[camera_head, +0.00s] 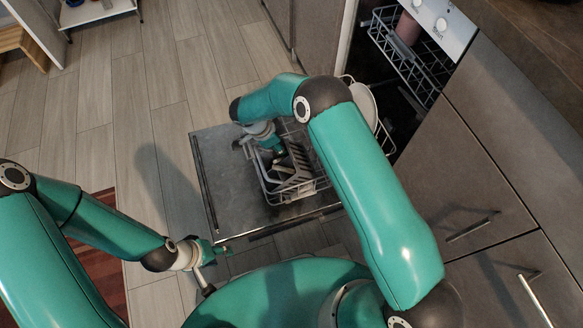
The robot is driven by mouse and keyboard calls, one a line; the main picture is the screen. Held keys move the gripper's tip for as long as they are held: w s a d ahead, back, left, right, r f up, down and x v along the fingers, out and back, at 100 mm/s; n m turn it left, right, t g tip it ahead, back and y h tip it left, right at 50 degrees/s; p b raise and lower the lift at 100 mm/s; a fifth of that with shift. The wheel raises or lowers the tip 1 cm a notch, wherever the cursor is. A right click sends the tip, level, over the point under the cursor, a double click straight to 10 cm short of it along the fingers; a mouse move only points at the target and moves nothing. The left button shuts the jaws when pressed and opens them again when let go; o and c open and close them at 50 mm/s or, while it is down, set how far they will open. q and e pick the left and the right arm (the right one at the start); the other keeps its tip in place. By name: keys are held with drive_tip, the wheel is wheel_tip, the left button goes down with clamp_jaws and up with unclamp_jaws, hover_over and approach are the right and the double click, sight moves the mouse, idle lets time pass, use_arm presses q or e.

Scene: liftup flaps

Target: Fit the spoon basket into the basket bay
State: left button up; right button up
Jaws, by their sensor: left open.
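A grey slatted piece (292,172), which looks like the spoon basket, sits within the lower wire rack (268,193) of the dishwasher. It appears tilted, and I cannot make out spoons in it. My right gripper (277,152) reaches down over the rack beside the slatted piece. My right arm covers part of it, and I cannot tell whether its fingers touch or hold anything. The basket bay cannot be told apart from the rack here. My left gripper (217,250) is open and empty, low at the near left corner of the dishwasher door.
The open dishwasher door (225,165) lies flat under the rack. A white plate (364,103) stands at the rack's back. The upper rack (415,60) holds a pinkish cup (407,29). Drawers with handles (473,226) stand at right.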

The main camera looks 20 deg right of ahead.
drive_tip(key=shift+c, duration=0.4)
clamp_jaws()
drive_tip(key=shift+r, duration=0.15)
wheel_tip(320, 180, up, 20)
drive_tip(key=p, duration=0.4)
